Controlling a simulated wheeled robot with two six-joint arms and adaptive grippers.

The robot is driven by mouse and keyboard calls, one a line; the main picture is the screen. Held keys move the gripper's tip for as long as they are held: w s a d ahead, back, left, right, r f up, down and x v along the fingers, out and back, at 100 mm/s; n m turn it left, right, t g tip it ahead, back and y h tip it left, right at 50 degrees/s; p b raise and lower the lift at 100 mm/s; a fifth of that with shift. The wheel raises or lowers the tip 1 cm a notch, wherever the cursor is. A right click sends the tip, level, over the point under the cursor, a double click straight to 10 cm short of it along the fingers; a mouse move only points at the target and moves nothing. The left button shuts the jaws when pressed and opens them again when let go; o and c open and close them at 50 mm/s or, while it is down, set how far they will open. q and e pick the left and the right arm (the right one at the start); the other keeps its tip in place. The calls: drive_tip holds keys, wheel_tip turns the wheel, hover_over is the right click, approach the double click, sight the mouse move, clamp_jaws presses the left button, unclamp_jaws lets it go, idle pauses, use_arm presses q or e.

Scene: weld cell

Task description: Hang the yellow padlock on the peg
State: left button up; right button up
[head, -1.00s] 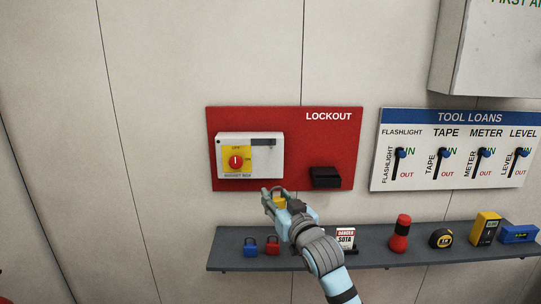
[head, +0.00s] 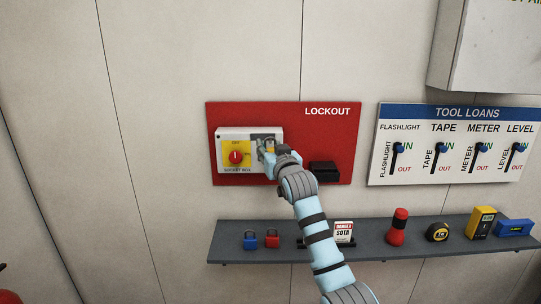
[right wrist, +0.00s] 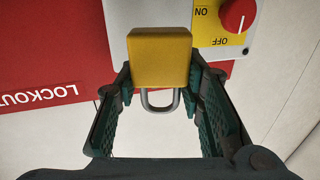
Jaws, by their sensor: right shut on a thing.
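The yellow padlock (right wrist: 160,58) is in the right wrist view, its grey shackle pointing down in that picture, toward my palm. My right gripper (right wrist: 163,80) is shut on the padlock's body, one dark finger on each side. In the head view my right gripper (head: 266,148) is in front of the upper right part of the white switch box (head: 225,168) with the red knob. The gripper mostly covers the padlock there. I cannot make out the peg; a dark strip of the box's upper right is partly hidden. I cannot tell whether the padlock touches the box. My left gripper is not in view.
The switch box is on the red LOCKOUT board (head: 335,140), with a black holder (head: 323,171) at lower right. The grey shelf (head: 375,245) below bears a blue padlock (head: 250,240), a red padlock (head: 272,239), a tag and tools. A TOOL LOANS board (head: 450,150) is at right.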

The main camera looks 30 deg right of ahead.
drive_tip(key=shift+w+d+f+b, duration=0.15)
drive_tip(key=shift+w+d+b, duration=0.2)
drive_tip(key=shift+w, duration=0.2)
drive_tip(key=shift+w+d+f+b, duration=0.1)
drive_tip(key=shift+w+d+b, duration=0.1)
drive_tip(key=shift+w+b, duration=0.25)
drive_tip(key=shift+w+d+f+p, duration=0.15)
drive_tip(key=shift+w+p, duration=0.05)
drive_tip(key=shift+w, duration=0.15)
drive_tip(key=shift+w+d+f+p, duration=0.1)
drive_tip(key=shift+w+d+p, duration=0.1)
drive_tip(key=shift+w, duration=0.15)
drive_tip(key=o, duration=1.3)
drive_tip(key=shift+a+f, duration=0.1)
drive_tip(key=shift+w, duration=0.1)
